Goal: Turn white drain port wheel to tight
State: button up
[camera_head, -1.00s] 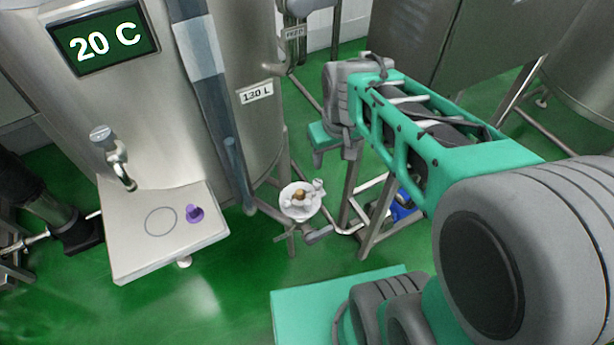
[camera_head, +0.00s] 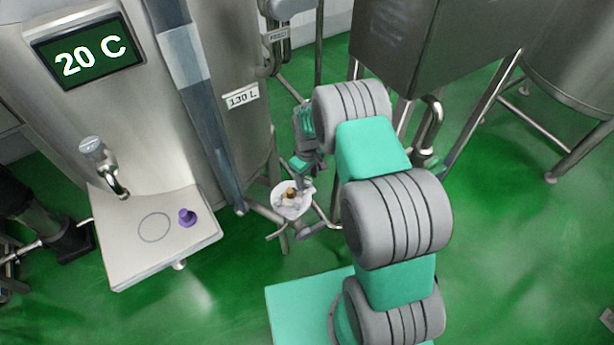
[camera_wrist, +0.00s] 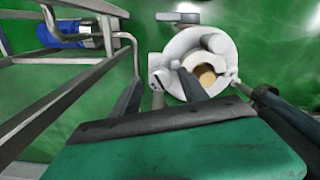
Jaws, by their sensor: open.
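The white drain port wheel (camera_head: 279,203) sits low beside the tank's foot in the head view. It is a round white disc with a tan centre and a raised knob on its rim. In the wrist view the wheel (camera_wrist: 225,75) fills the upper middle. My gripper (camera_head: 298,172) is just above and behind it in the head view. In the wrist view my gripper (camera_wrist: 157,76) is open and empty. Its right fingertip overlaps the wheel's left part, and its left finger lies left of the wheel. I cannot tell whether it touches.
The steel tank (camera_head: 165,130) stands left of the wheel, with a shelf (camera_head: 135,262) holding a purple knob (camera_head: 187,217). Green floor is open at right.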

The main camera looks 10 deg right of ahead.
jog(key=shift+c, duration=0.4)
grip_shut()
